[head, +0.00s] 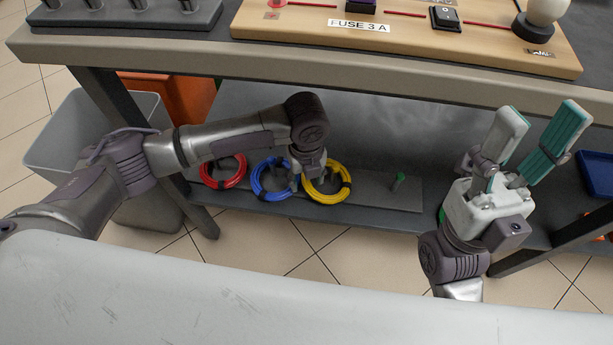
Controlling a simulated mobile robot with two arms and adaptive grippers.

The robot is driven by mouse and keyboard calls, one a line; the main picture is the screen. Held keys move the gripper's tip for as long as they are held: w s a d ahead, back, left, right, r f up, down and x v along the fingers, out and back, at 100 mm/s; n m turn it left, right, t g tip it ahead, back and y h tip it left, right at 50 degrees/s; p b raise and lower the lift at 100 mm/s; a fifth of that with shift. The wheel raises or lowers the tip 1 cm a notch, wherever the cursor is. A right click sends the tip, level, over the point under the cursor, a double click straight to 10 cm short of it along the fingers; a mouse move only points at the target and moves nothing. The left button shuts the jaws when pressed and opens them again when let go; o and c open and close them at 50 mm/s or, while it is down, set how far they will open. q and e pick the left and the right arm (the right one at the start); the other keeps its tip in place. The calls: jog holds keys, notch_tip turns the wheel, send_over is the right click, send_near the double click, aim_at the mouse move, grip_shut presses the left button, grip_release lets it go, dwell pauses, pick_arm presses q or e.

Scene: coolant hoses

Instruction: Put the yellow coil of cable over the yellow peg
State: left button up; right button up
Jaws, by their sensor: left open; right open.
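The yellow coil of cable (328,200), a ring with black ties, is at the grey board on the lower shelf, right of the blue coil. No yellow peg can be made out; the middle of the coil is partly hidden by my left gripper. My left gripper (308,178) is open and points down at the coil's left side, overlapping it in the view. I cannot tell whether it touches the coil. My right gripper (543,125) is open and empty, with its fingers pointing up, off to the right in front of the table.
A blue coil (262,190) and a red coil (222,183) are to the left on the grey board (372,195). A green peg (398,181) stands bare at its right end. The tabletop edge (300,70) overhangs the shelf. A grey bin (75,140) stands at left.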

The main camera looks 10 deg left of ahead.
pick_arm(q)
jog(key=shift+r, duration=0.1)
notch_tip(320, 180, up, 7)
jog(key=shift+r, duration=0.15)
dwell(0.8)
